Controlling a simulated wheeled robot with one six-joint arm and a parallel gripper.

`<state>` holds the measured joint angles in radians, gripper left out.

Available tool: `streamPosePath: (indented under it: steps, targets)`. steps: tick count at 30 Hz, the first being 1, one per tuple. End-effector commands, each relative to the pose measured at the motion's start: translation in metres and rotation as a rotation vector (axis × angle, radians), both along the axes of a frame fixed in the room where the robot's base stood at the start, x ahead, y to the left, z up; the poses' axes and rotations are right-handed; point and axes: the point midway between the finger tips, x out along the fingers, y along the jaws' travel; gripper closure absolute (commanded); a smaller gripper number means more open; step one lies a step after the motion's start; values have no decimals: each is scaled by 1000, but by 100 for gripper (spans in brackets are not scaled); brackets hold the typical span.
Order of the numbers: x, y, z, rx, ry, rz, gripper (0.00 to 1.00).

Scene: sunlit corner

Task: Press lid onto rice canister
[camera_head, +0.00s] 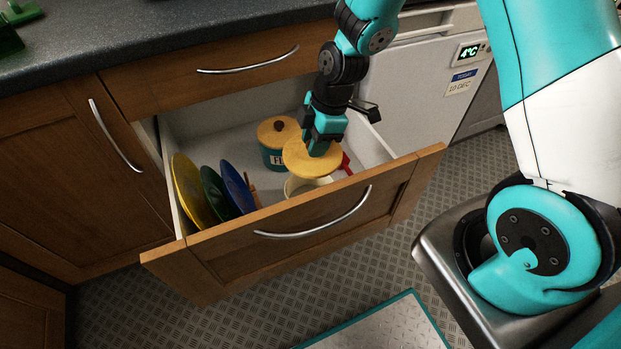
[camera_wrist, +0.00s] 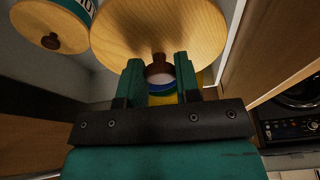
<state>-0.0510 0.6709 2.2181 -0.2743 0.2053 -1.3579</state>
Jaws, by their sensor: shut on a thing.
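My gripper (camera_head: 322,147) is shut on the dark knob of a round, light wooden lid (camera_head: 300,163). In the wrist view the lid (camera_wrist: 150,25) spreads out beyond the fingers (camera_wrist: 160,75), with its knob (camera_wrist: 158,64) between them. A cream canister (camera_head: 296,187), likely the rice canister, stands in the open drawer below the lid. Part of its rim shows under the lid's near edge, so the lid looks raised above it. The drawer front hides the canister's lower part, and I see no label on it.
A teal canister (camera_head: 272,157) with a knobbed wooden lid and letters starting "FL" stands behind, at left. Yellow (camera_head: 185,192), green (camera_head: 214,191) and blue (camera_head: 237,187) plates stand upright at the drawer's left. A red item (camera_head: 346,164) lies right of the lid. The drawer front (camera_head: 215,262) is near.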

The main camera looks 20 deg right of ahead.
Motion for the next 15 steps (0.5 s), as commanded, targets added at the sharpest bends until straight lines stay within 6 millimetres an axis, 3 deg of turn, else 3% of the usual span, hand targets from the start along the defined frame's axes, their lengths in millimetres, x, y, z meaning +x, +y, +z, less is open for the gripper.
streamPosePath:
  steps: [1,3,15]
  targets:
    - [-1,4,-20,1,-3,66,94]
    - [-3,8,-27,1,-3,142,94]
    - [-6,12,-41,-1,-2,239,94]
